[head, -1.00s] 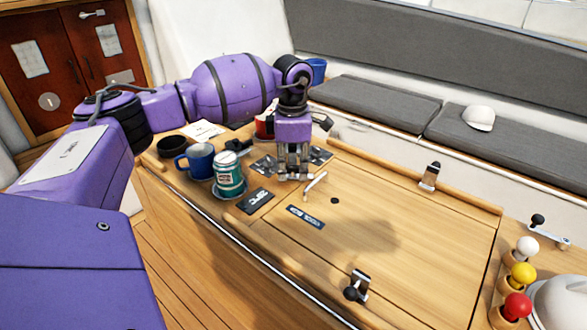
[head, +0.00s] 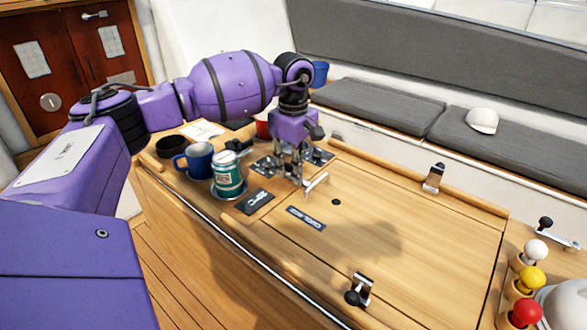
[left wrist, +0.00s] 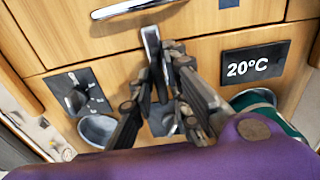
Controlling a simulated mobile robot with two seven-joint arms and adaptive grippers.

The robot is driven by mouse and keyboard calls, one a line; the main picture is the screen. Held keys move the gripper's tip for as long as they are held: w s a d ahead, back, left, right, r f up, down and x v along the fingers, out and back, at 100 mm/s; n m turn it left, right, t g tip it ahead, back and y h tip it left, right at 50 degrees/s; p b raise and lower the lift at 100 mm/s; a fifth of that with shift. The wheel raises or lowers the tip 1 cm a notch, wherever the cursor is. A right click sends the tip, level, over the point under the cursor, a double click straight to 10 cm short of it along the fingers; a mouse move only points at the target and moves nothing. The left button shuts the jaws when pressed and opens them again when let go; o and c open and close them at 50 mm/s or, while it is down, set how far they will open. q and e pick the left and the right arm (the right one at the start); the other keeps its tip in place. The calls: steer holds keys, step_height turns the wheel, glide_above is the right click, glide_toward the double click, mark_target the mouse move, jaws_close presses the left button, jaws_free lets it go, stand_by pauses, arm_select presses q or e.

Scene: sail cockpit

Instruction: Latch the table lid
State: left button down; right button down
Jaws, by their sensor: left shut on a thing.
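The wooden table lid (head: 400,235) lies flat and looks closed, with a pale bar handle (head: 316,185) near its left end. The handle also shows at the top of the left wrist view (left wrist: 135,8). My left gripper (head: 288,178) points down just left of the handle. In the left wrist view its fingers (left wrist: 160,75) are shut around a dark metal latch lever (left wrist: 151,43), whose tip reaches toward the lid's edge. The lever's lower part and base are mostly hidden by the fingers. My right gripper is not in view.
A green-and-white can (head: 228,178) and a blue mug (head: 196,161) stand close left of the gripper. Black clips (head: 358,290) sit at the lid's sides. White, yellow and red knobs (head: 527,311) stand at right.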

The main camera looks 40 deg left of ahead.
arm_select(q)
steer(key=shift+w+r, duration=0.1)
steer(key=shift+r, duration=0.05)
stand_by(0.3)
steer(key=c, duration=1.8)
jaws_free()
step_height(320, 180, up, 12)
steer(key=shift+f, duration=0.1)
